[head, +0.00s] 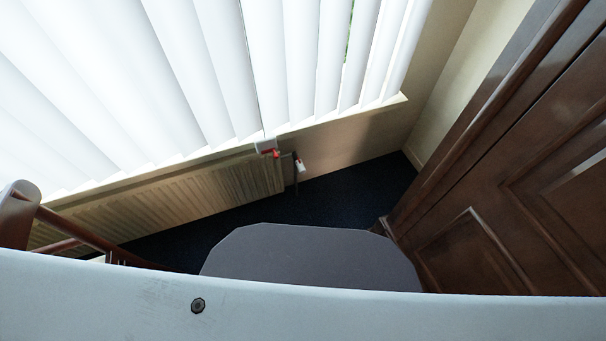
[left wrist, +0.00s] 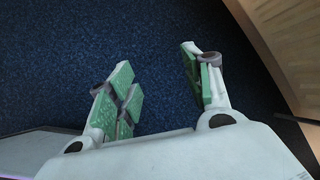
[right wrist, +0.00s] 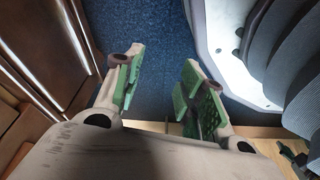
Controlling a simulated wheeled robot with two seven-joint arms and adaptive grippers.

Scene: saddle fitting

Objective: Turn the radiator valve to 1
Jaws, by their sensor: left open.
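The radiator (head: 170,203) runs along the wall under the window in the head view. My left gripper (left wrist: 157,75) is open and empty above dark blue carpet in the left wrist view. My right gripper (right wrist: 162,68) has its fingers apart with nothing between them in the right wrist view. Neither gripper shows in the head view, and the valve shows in neither wrist view.
A white item with red (head: 266,147) is at the sill above the radiator's right end. White vertical blinds (head: 200,70) cover the window. A brown panelled door or cabinet (head: 510,190) stands at the right. Blue carpet (head: 345,195) is clear below the valve.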

